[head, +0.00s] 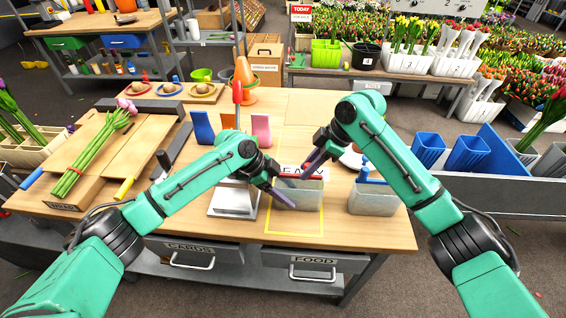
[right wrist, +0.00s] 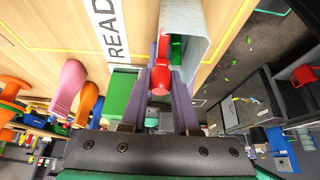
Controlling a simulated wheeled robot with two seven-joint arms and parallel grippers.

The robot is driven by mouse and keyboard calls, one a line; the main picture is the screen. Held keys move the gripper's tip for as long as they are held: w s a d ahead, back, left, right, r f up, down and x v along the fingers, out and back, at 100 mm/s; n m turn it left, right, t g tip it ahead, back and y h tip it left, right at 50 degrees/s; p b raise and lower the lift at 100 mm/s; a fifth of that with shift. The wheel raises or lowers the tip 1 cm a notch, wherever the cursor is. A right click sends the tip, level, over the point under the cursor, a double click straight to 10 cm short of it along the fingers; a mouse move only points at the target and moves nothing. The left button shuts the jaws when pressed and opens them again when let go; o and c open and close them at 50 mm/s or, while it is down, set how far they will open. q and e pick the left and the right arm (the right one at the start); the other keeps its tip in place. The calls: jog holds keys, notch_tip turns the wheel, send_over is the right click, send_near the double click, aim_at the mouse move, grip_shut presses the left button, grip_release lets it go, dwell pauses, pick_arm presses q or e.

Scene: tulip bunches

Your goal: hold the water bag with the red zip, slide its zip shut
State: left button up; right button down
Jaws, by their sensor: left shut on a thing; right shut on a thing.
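The grey water bag (head: 312,194) with a red zip (head: 314,178) stands upright inside the yellow outline on the bench, and its pale wall shows in the right wrist view (right wrist: 205,30). My left gripper (head: 285,196) is at the bag's left side, shut on the bag. How far the zip is shut is hard to tell.
A similar grey bag with a blue zip (head: 372,200) stands to the right, close to my right arm. A white scale (head: 234,200) sits to the left. Blue, orange and pink holders (head: 261,130) stand behind. A READY label (right wrist: 110,30) lies behind the bag.

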jog(key=shift+w+d, duration=0.1)
jog(key=shift+d, duration=0.85)
jog(key=c, duration=0.6)
grip_release()
jog(key=shift+c, duration=0.2)
